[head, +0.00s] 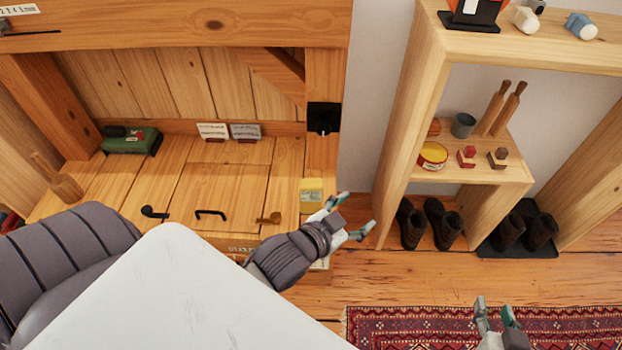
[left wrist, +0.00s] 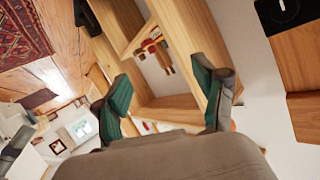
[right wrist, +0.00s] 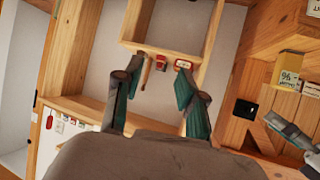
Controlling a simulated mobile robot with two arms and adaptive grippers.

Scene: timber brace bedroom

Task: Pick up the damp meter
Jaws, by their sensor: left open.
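I cannot tell for sure which thing is the damp meter. A small yellow block with a pale printed face (head: 312,194) stands at the right end of the timber bench; the right wrist view shows it as a yellow box marked "96" (right wrist: 290,68). A green and black device (head: 132,141) lies at the back left of the bench. My left gripper (head: 357,213) is open and empty, just right of the yellow block and apart from it. My right gripper (head: 495,308) is open and empty above the rug, far from the bench.
Two cards (head: 229,131) stand at the bench back. A wooden shelf (head: 440,60) with a yellow tin (head: 432,155) and boots (head: 411,224) stands right. A white surface (head: 190,300) fills the lower left. Floor over the rug (head: 420,325) is clear.

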